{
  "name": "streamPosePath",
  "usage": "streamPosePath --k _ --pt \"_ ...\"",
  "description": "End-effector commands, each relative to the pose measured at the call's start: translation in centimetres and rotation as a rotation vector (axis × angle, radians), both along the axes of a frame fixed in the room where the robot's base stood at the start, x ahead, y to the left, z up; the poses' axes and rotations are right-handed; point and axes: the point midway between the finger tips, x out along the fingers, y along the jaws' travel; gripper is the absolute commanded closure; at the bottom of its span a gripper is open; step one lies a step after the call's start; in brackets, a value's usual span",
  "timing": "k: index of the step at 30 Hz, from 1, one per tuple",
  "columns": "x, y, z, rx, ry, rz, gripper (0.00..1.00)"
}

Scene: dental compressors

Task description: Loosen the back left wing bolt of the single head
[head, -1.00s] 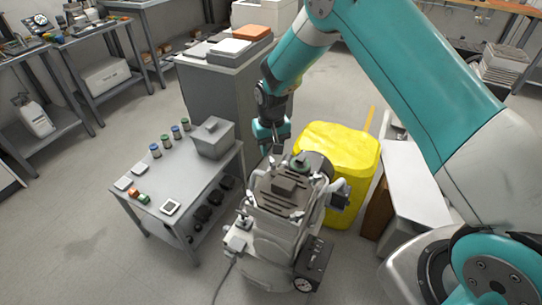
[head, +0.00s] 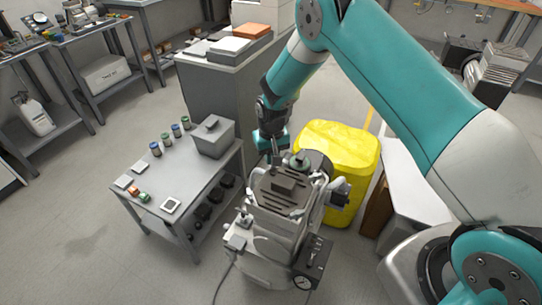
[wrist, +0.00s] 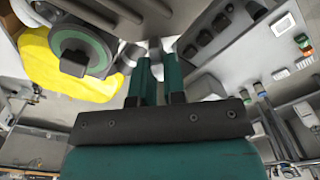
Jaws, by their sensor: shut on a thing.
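The single-head compressor (head: 283,190) stands on the floor in the middle of the head view, with a grey ribbed top and a pale body. My gripper (head: 275,160) points down at the back left corner of its top. In the wrist view my gripper (wrist: 156,66) has its two green fingers a small gap apart, their tips at the compressor's edge. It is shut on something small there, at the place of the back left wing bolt. The bolt itself is hidden by the fingers, and I cannot tell its angle.
A yellow covered bin (head: 345,160) stands close behind the compressor on the right. A grey cart (head: 185,180) with jars and a grey box (head: 213,138) is on the left. A round green-rimmed part with a black knob (wrist: 75,63) rises near my fingers.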

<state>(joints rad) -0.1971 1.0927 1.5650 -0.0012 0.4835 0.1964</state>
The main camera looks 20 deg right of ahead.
Motion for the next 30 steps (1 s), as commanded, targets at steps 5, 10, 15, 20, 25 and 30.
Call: streamPosePath --k 5,10,15,20,25,30 --pt "0.02 0.03 0.01 0.000 0.000 0.026 1.00" --pt "0.05 0.10 -0.01 -0.001 -0.001 0.099 1.00" --pt "0.06 0.21 -0.04 -0.001 -0.002 0.225 1.00" --pt "0.02 0.33 -0.05 -0.001 -0.002 0.372 1.00" --pt "-0.04 0.45 0.00 -0.001 -0.003 0.534 1.00" --pt "-0.13 0.55 0.02 -0.002 -0.002 0.696 1.00"
